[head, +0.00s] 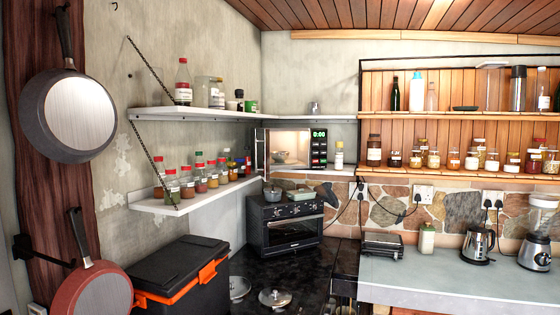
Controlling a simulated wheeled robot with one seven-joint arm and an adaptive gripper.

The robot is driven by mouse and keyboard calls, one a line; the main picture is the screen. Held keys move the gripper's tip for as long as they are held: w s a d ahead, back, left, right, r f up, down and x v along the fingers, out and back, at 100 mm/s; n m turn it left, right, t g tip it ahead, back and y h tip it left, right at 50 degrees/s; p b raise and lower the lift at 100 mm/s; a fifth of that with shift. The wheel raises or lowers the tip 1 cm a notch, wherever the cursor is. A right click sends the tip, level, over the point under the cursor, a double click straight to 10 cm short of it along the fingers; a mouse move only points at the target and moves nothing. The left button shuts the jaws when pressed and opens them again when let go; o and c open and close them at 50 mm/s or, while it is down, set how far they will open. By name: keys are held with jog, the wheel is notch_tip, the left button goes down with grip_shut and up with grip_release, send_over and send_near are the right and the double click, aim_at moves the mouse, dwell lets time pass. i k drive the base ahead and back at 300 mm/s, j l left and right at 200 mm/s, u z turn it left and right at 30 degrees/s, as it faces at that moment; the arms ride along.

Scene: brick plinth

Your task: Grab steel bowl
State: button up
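No gripper of mine shows in the head view. A small bowl-like dish (282,157) sits inside the lit, open microwave (319,147) in the corner; its material is hard to tell. Two round steel pieces with knobs, which look like pot lids, lie on the black counter at the lower middle, one on the left (240,287) and one on the right (275,298). A small grey metal-looking container (314,107) stands on the shelf above the microwave. I cannot tell for certain which of these is the steel bowl.
A black toaster oven (291,232) stands below the microwave with a pot and a green dish on top. A black and orange box (178,272) is at the lower left. Jars line the shelves. A kettle (478,244) and blender (538,235) stand on the grey counter (440,278), whose front is clear.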

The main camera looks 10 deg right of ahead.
aim_at(275, 156)
jog(key=l+u, duration=0.15)
jog(key=u, duration=1.15)
jog(key=i+l, duration=0.1)
jog(key=l, duration=0.35)
jog(key=i+l, duration=0.1)
jog(key=l, duration=0.4)
jog(key=i+l, duration=0.15)
jog(key=l, duration=0.3)
jog(key=i+l, duration=0.1)
jog(key=l, duration=0.35)
jog(key=i+l, duration=0.1)
jog(key=l, duration=0.35)
jog(key=i+l, duration=0.1)
jog(key=l, duration=0.4)
